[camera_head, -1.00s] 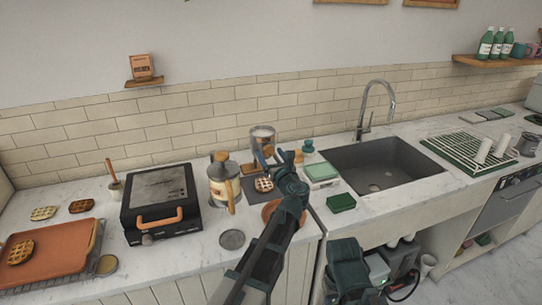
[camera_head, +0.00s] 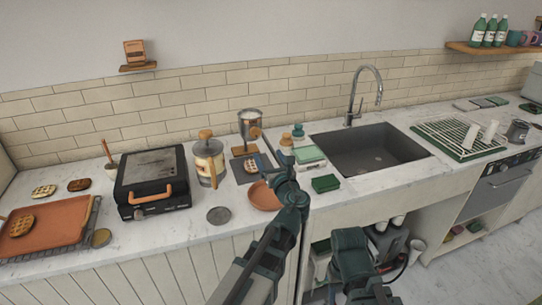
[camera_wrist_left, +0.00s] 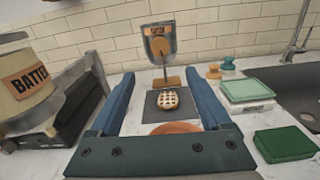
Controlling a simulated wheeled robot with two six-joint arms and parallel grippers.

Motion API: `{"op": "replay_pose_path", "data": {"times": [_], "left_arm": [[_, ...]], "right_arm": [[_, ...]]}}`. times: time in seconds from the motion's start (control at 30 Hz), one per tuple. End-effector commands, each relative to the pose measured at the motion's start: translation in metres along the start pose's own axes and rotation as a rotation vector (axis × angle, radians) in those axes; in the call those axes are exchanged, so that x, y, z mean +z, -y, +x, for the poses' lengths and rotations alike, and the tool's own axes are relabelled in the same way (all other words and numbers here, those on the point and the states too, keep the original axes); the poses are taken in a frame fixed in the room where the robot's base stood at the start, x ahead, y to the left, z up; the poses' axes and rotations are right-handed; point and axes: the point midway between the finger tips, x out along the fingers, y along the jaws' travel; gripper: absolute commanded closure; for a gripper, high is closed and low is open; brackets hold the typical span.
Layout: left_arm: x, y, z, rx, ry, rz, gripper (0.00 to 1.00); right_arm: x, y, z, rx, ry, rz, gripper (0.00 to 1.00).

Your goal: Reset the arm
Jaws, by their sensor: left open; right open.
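My left arm reaches up over the counter in the head view. Its gripper (camera_head: 278,147) is open and empty, in front of the dispenser on the wall side. In the left wrist view its two blue fingers (camera_wrist_left: 160,92) are spread wide with nothing held between them. A waffle (camera_wrist_left: 170,99) on a dark mat (camera_wrist_left: 152,112) appears between the fingers, beyond and apart from them. Part of my right arm shows at the bottom of the head view, but I see no right gripper fingers.
A brown bowl (camera_head: 264,197) sits below the left gripper. A dispenser (camera_head: 250,124), batter jar (camera_head: 209,160) and black waffle maker (camera_head: 152,182) stand to the left. A green sponge (camera_head: 326,183), a scale (camera_head: 309,155) and the sink (camera_head: 372,148) are to the right.

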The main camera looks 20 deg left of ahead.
Motion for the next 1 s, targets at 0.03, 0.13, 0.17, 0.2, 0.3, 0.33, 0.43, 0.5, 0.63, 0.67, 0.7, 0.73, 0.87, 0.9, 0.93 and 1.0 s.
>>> {"op": "replay_pose_path", "data": {"times": [0.03, 0.13, 0.17, 0.2, 0.3, 0.33, 0.43, 0.5, 0.63, 0.67, 0.7, 0.73, 0.87, 0.9, 0.93, 1.0], "left_arm": [[0.0, 0.0, 0.0, 0.0, 0.0, 0.0, 0.19], [0.0, 0.0, 0.0, 0.001, -0.001, -0.002, 0.19], [-0.001, 0.0, 0.0, 0.002, -0.004, -0.009, 0.19], [-0.003, -0.002, -0.001, 0.008, -0.014, -0.034, 0.19], [-0.019, -0.009, -0.01, 0.054, -0.082, -0.201, 0.19], [-0.027, -0.013, -0.014, 0.079, -0.115, -0.281, 0.19], [-0.066, -0.023, -0.039, 0.208, -0.26, -0.616, 0.19], [-0.098, -0.028, -0.064, 0.341, -0.371, -0.862, 0.19], [-0.154, -0.029, -0.124, 0.652, -0.557, -1.248, 0.19], [-0.165, -0.027, -0.14, 0.733, -0.593, -1.319, 0.19], [-0.178, -0.025, -0.161, 0.845, -0.636, -1.403, 0.19], [-0.187, -0.024, -0.177, 0.928, -0.663, -1.456, 0.19], [-0.21, -0.017, -0.24, 1.262, -0.738, -1.599, 0.19], [-0.213, -0.015, -0.256, 1.347, -0.75, -1.62, 0.19], [-0.215, -0.014, -0.267, 1.404, -0.755, -1.63, 0.19], [-0.218, -0.011, -0.286, 1.509, -0.763, -1.645, 0.19]], "right_arm": [[0.0, 0.0, 0.0, 0.0, 0.0, 0.0, 0.5], [0.0, 0.0, 0.0, 0.0, 0.0, 0.0, 0.5], [0.0, 0.0, 0.0, 0.0, 0.0, 0.0, 0.5], [0.0, 0.0, 0.0, 0.0, 0.0, 0.0, 0.5], [0.0, 0.0, 0.0, 0.0, 0.0, 0.0, 0.5], [0.0, 0.0, 0.0, 0.0, 0.0, 0.0, 0.5], [0.0, 0.0, 0.0, 0.0, 0.0, 0.0, 0.5], [0.0, 0.0, 0.0, 0.0, 0.0, 0.0, 0.5], [0.0, 0.0, 0.0, 0.0, 0.0, 0.0, 0.5], [0.0, 0.0, 0.0, 0.0, 0.0, 0.0, 0.5], [0.0, 0.0, 0.0, 0.0, 0.0, 0.0, 0.5], [0.0, 0.0, 0.0, 0.0, 0.0, 0.0, 0.5], [0.0, 0.0, 0.0, 0.0, 0.0, 0.0, 0.5], [0.0, 0.0, 0.0, 0.0, 0.0, 0.0, 0.5], [0.0, 0.0, 0.0, 0.0, 0.0, 0.0, 0.5], [0.0, 0.0, 0.0, 0.0, 0.0, 0.0, 0.5]]}}
